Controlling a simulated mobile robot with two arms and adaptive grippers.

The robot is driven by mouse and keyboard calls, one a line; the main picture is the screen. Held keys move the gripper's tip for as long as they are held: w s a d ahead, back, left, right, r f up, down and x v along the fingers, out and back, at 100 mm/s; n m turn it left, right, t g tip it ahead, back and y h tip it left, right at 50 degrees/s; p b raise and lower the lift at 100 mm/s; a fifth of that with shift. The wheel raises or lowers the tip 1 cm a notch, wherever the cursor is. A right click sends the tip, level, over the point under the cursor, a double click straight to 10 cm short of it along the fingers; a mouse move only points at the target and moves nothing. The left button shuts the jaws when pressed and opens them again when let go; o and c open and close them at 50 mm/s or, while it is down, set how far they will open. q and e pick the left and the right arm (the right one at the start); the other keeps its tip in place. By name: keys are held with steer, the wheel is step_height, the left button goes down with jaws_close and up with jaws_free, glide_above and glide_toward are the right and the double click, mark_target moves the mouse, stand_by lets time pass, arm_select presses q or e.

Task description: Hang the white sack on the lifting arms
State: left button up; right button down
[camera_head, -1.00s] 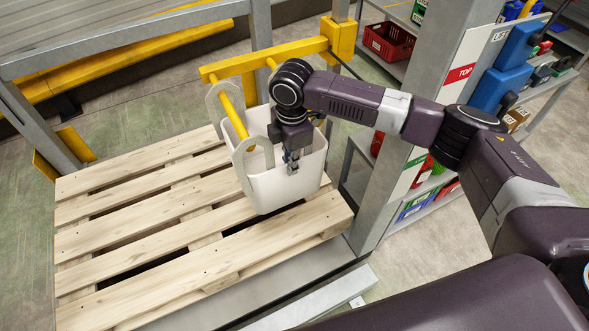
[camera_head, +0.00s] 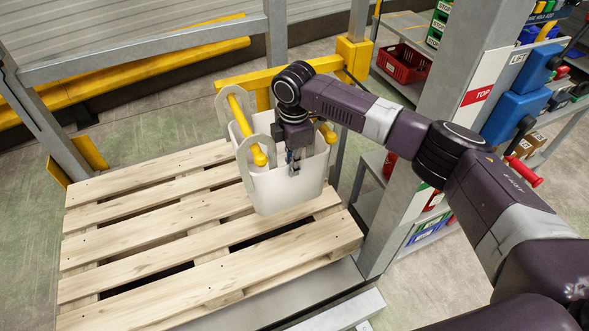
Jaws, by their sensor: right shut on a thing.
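The white sack (camera_head: 286,194) hangs upright and open-topped over the pallet; I cannot tell whether its bottom touches the boards. The left yellow lifting arm (camera_head: 243,120) runs through the sack's two pale left-side loops, and its rounded tip sticks out past the front loop (camera_head: 244,164). The right lifting arm (camera_head: 328,133) shows only its tip, just right of my wrist; the loops on that side are mostly hidden behind my arm. My right gripper (camera_head: 293,168) points down at the sack's opening, shut on the sack's material. My left gripper is out of view.
The wooden pallet (camera_head: 150,225) lies below with free boards to the left. A yellow crossbar (camera_head: 232,83) stands behind the sack. A grey post (camera_head: 400,200) and shelves with bins, including a red crate (camera_head: 403,63), stand close on the right.

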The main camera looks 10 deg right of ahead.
steer(key=shift+f, duration=0.1)
stand_by(0.5)
steer(key=shift+f, duration=0.85)
steer(key=c, duration=2)
jaws_free()
steer(key=shift+c, duration=0.2)
steer(key=shift+f, duration=0.1)
